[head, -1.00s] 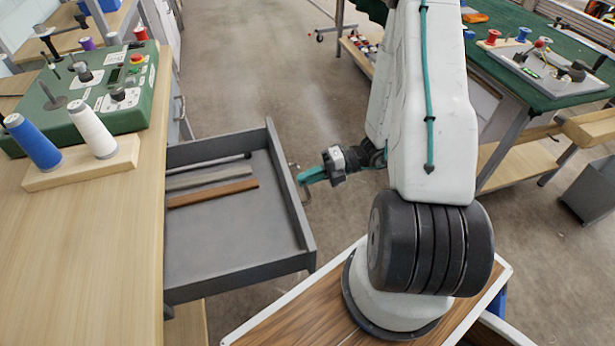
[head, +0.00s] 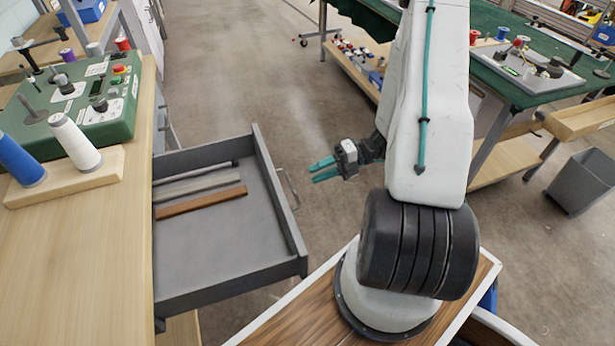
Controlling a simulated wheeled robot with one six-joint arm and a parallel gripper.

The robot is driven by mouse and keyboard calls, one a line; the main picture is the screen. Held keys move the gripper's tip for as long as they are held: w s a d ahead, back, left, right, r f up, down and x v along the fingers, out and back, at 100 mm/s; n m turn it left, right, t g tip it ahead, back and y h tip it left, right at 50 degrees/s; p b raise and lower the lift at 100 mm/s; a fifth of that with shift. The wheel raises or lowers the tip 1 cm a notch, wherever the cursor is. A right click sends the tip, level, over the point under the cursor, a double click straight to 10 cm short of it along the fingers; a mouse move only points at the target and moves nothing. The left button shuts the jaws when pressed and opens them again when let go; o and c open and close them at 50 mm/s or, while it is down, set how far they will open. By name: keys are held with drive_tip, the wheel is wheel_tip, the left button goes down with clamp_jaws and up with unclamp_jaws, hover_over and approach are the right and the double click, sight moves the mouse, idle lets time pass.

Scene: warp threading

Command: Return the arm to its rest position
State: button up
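My gripper (head: 318,170) is at the middle of the head view, to the right of the open drawer. Its two teal fingers are spread with a gap between them, and nothing shows in that gap. The fingers point left toward the drawer handle (head: 288,188) and are apart from it. My arm (head: 425,100) rises white and thick on the right and partly hides its own wrist.
The grey drawer (head: 215,240) stands pulled out from the wooden bench (head: 90,260), with several bars (head: 200,202) inside. A green machine (head: 105,95) and thread cones (head: 75,140) stand on the bench. A green-topped table (head: 510,80) and grey bin (head: 582,182) are at right. Floor between is clear.

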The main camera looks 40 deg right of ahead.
drive_tip(key=shift+s+d, duration=0.1)
drive_tip(key=shift+d, duration=0.15)
idle(0.4)
drive_tip(key=s+a+r+m+g+h, duration=0.1)
drive_tip(key=s+a+r+m+h, duration=0.3)
drive_tip(key=r+m, duration=0.6)
drive_tip(key=s+a+r+m+g+h, duration=0.1)
drive_tip(key=s+a+r+m+h, duration=0.4)
drive_tip(key=r+m, duration=0.6)
drive_tip(key=s+a+r+m+g+h, duration=0.2)
drive_tip(key=s+a+r+m+h, duration=0.3)
drive_tip(key=r+m, duration=0.6)
drive_tip(key=shift+a+r+h, duration=0.25)
drive_tip(key=shift+a+h, duration=0.05)
drive_tip(key=shift+a, duration=0.35)
